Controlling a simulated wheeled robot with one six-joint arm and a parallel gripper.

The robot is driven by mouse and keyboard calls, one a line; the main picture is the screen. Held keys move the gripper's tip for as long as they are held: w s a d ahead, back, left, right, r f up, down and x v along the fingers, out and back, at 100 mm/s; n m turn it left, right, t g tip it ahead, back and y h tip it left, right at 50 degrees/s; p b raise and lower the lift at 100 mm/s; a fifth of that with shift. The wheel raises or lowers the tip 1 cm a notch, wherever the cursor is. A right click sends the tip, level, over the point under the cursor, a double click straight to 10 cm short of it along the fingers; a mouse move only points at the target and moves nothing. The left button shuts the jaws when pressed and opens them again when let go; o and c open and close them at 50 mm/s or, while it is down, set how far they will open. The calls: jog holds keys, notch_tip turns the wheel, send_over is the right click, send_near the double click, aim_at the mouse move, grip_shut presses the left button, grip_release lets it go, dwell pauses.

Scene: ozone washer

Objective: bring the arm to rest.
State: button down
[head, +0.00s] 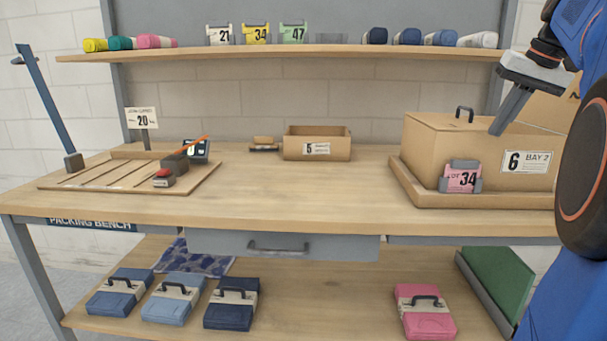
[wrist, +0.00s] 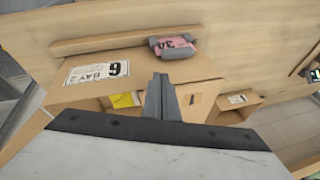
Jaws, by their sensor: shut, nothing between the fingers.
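My gripper (head: 512,108) is at the upper right of the head view, in front of the large cardboard box (head: 432,142) marked 6 BAY 2. Its fingers are together, with nothing between them. In the wrist view my gripper (wrist: 159,80) points over the box (wrist: 150,67), whose label reads upside down. I cannot tell whether the fingers touch the box. My arm comes in from the right edge of the head view.
The box stands on a wooden tray (head: 480,201) with a pink 34 card (head: 462,178) in front. A smaller box (head: 317,144) marked 5 stands mid-bench. The bench middle (head: 300,190) is clear. A shelf (head: 280,51) with rolls and number cards runs above.

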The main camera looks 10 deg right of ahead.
jog(key=s+a+f+n, duration=0.1)
jog(key=s+a+f, duration=0.1)
jog(key=a+f, duration=0.8)
jog(key=s+a+f+n, duration=0.1)
jog(key=s+a+f, duration=0.4)
jog(key=f, duration=0.3)
jog(key=s+a+f+n, duration=0.2)
jog(key=s+a+f, duration=0.3)
jog(key=a+f, duration=0.2)
jog(key=s+a+f+n, duration=0.1)
jog(key=s+a+f, duration=0.4)
jog(key=f, duration=0.6)
jog(key=shift+a+h, duration=0.4)
jog(key=shift+a, duration=0.25)
jog(key=shift+s, duration=0.1)
